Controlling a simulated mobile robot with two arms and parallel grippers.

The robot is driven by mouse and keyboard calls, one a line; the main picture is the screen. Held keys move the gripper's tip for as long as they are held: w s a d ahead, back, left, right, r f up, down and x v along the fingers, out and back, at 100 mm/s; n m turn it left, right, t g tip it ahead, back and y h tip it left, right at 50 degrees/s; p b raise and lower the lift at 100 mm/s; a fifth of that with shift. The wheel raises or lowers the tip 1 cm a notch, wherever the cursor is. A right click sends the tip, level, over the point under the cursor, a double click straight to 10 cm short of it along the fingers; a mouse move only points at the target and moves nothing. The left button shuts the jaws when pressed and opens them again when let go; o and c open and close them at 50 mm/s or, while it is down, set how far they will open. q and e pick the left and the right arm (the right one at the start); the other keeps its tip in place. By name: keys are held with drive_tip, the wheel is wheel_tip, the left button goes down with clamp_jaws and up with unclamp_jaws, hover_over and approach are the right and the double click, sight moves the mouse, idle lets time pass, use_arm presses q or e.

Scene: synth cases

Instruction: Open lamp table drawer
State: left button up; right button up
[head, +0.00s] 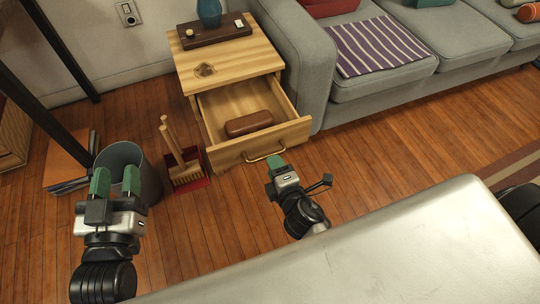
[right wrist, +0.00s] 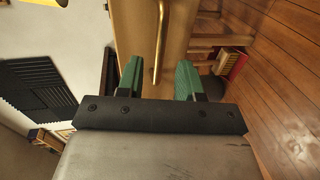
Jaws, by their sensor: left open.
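The wooden lamp table (head: 228,60) stands beside the sofa. Its drawer (head: 222,140) is pulled well out, and a brown oblong case (head: 249,123) lies inside. The brass handle (head: 264,157) is on the drawer front. My right gripper (head: 274,163) is close in front of the handle. In the right wrist view my right gripper (right wrist: 159,82) has its green fingers apart, with the handle (right wrist: 159,45) showing between them and gaps on both sides. Whether the handle is within finger depth is unclear. My left gripper (head: 115,182) is open and empty, over the bin's near side.
A grey bin (head: 150,183) and a red dustpan (head: 195,182) with a brush stand left of the drawer. The grey sofa (head: 300,50) is close on the right. A tray (head: 214,32) with a blue lamp base (head: 208,13) is on the tabletop. Wood floor is clear in front of the sofa.

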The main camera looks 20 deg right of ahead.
drive_tip(key=v, duration=0.5)
drive_tip(key=shift+s+r, duration=0.1)
drive_tip(key=shift+s, duration=0.3)
